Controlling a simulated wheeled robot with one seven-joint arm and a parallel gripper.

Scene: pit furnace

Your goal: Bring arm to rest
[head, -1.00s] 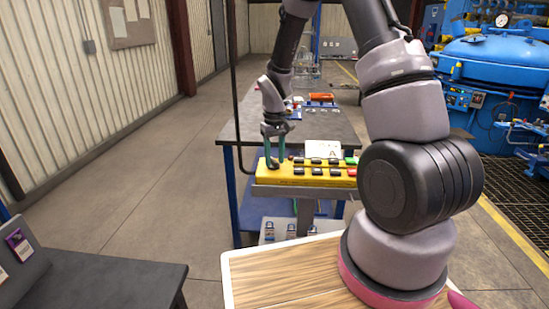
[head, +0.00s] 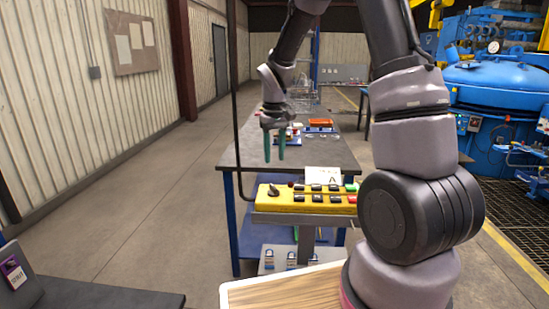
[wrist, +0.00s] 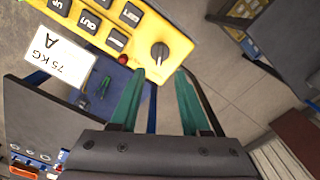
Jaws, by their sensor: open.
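My gripper (head: 275,158) has two green fingers. In the head view it hangs pointing down, open and empty, above the yellow control box (head: 305,198) and apart from it. In the wrist view the fingers (wrist: 160,105) are spread, with floor and the box edge showing beyond them. My arm hides part of the box's right end in the head view.
A dark-topped workbench (head: 240,150) with blue legs stands behind the box, with a red-orange item (head: 320,123) at its back. A white card marked A (head: 322,174) stands at the box. A blue furnace vessel (head: 500,83) is at right. Floor at left is open beyond a dark bench (head: 110,296).

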